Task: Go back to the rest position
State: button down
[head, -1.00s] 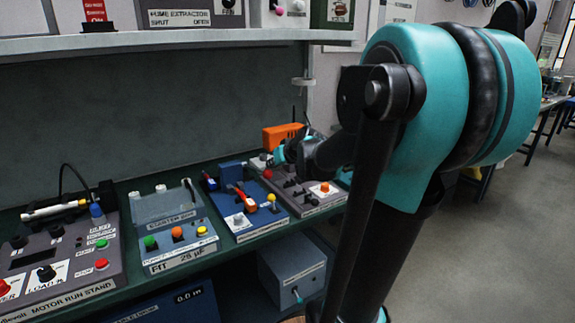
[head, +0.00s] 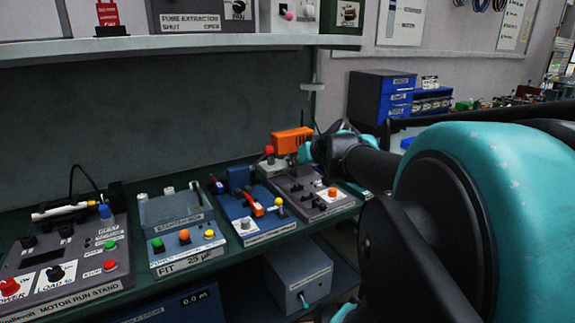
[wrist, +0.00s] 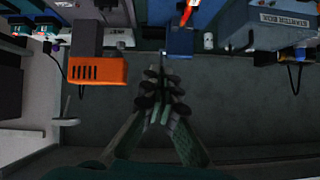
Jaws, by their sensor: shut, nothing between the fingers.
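My arm fills the right of the head view, with a large teal joint (head: 455,215) close to the camera. Its dark forearm runs left to the wrist, beside the orange box (head: 292,141) at the right part of the bench. In the wrist view my gripper (wrist: 162,78) has its dark fingers drawn together, with nothing between them. The orange box (wrist: 97,71) lies left of the fingers there, apart from them. In the head view the fingertips are too small to make out.
The bench holds a motor run stand (head: 62,258), a grey box with coloured buttons (head: 176,225), a blue unit (head: 248,212) and a dark control panel (head: 312,190). A shelf (head: 180,46) runs above. Blue drawers (head: 382,97) stand behind my arm.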

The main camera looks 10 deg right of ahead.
jog(key=s+f+m+g+h, duration=0.1)
jog(key=s+f+g+h, duration=0.1)
jog(key=s+f, duration=0.7)
jog(key=s+f+m+g+h, duration=0.1)
jog(key=s+f+g, duration=0.3)
jog(key=s+f, duration=0.5)
notch_tip(320, 180, down, 7)
jog(key=shift+s+r+h, duration=0.1)
jog(key=shift+s+h, duration=0.2)
jog(key=shift+h, duration=0.1)
jog(key=shift+a, duration=0.15)
dwell(0.3)
